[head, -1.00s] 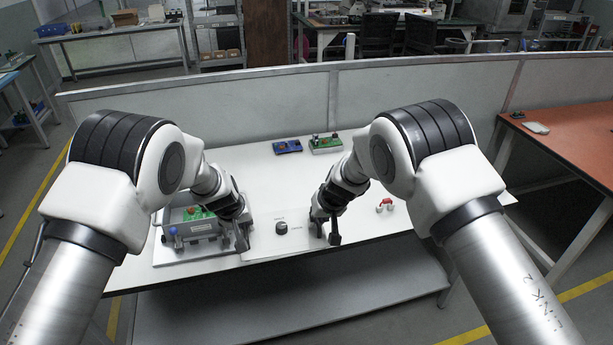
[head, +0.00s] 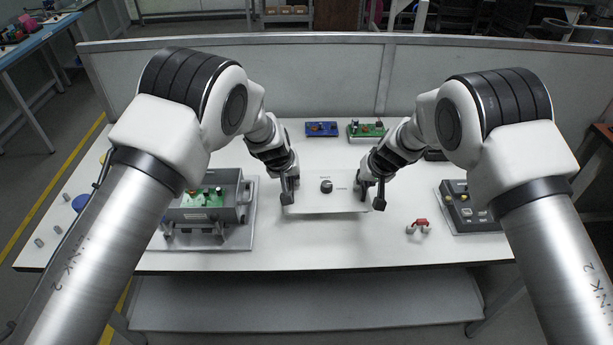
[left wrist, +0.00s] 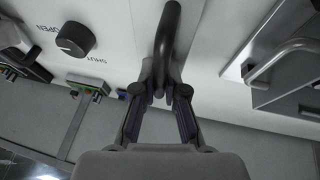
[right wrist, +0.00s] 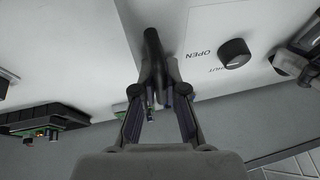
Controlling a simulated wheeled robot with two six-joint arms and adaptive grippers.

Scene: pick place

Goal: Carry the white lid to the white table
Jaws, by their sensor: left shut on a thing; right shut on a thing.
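The white lid (head: 325,203), a flat plate with a black knob and lettering, is held level over the white table (head: 330,248). Whether it touches the tabletop I cannot tell. My left gripper (head: 290,192) is shut on the dark handle at the lid's left end; the left wrist view shows that handle (left wrist: 168,45) between the fingers. My right gripper (head: 372,198) is shut on the handle at the right end, seen in the right wrist view (right wrist: 152,55). The lid shows beside both grippers in the wrist views.
A grey open box (head: 243,195) with a green board inside stands left of the lid. Blue (head: 321,129) and green (head: 367,131) boards lie behind it. A red-handled part (head: 419,226) and a dark control box (head: 470,207) are to the right. The table's front strip is clear.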

